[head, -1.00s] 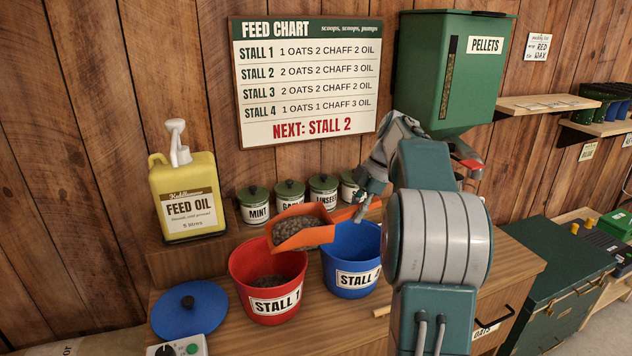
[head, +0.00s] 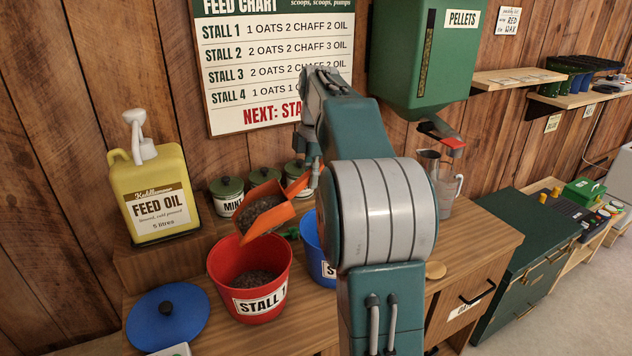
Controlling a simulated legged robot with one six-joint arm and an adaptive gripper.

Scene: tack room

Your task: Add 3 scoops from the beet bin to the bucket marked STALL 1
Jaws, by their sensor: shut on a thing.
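The red bucket marked STALL 1 (head: 226,271) stands on the wooden counter, with brown feed (head: 258,281) inside. My gripper (head: 308,180), partly hidden by my own arm, is shut on an orange scoop (head: 273,222). The scoop is heaped with brown feed (head: 259,209) and held above the red bucket's back rim, its mouth tilted down to the left. No feed is seen falling. I cannot make out a bin labelled beet in this view.
A blue bucket (head: 312,240) stands right of the red one, mostly hidden by my arm. The yellow feed oil jug (head: 160,190), a blue lid (head: 166,318) and several lidded tins (head: 227,194) are close by. The green pellets hopper (head: 425,65) hangs at the back.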

